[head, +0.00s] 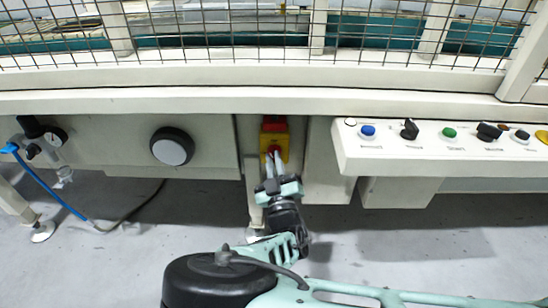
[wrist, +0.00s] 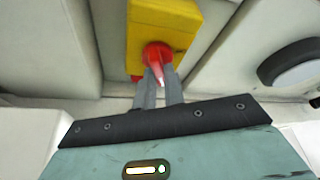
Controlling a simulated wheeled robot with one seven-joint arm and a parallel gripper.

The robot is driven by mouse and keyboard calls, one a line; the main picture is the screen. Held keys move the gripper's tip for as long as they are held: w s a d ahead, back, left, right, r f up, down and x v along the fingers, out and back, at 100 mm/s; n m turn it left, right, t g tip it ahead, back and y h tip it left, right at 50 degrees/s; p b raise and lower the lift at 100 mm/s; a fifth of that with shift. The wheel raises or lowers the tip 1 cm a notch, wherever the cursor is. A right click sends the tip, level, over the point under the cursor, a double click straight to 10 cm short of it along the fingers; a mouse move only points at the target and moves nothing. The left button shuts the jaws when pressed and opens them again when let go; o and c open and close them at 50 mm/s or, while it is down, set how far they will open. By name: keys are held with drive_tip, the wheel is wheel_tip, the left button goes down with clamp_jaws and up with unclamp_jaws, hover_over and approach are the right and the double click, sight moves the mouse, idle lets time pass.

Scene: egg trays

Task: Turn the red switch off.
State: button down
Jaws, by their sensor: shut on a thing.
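The red switch (wrist: 157,55) is a rotary knob on a yellow box (wrist: 170,20). In the head view the yellow box (head: 283,145) is mounted below the cage edge near the middle, with a red part on top and the red knob (head: 273,149) low on its face. My gripper (head: 274,160) reaches up to it from below. In the wrist view the grey fingers of my gripper (wrist: 160,80) are shut on the red knob, one on each side of its handle. The handle points down and slightly right in that view. Its far side is hidden.
A control panel (head: 440,160) with several buttons and black selector knobs juts out to the right. A round black-and-white dial (head: 172,147) is on the left panel. A blue hose (head: 48,187) hangs far left. Wire mesh (head: 220,35) stands above.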

drive_tip(key=n+g+y+p, duration=0.1)
drive_tip(key=n+p, duration=0.1)
drive_tip(key=n, duration=0.2)
drive_tip(key=n+g+y+p, duration=0.1)
drive_tip(key=n+p, duration=0.1)
drive_tip(key=n, duration=0.2)
drive_tip(key=n+g+y+p, duration=0.1)
drive_tip(key=n+g+p, duration=0.1)
drive_tip(key=n, duration=0.1)
drive_tip(key=shift+r+n, duration=0.2)
drive_tip(key=shift+n, duration=0.2)
drive_tip(key=shift+f+n+g+p, duration=0.1)
drive_tip(key=shift+n+g+p, duration=0.5)
drive_tip(key=shift+n, duration=0.7)
drive_tip(key=c, duration=1.5)
unclamp_jaws()
drive_tip(key=shift+s, duration=0.1)
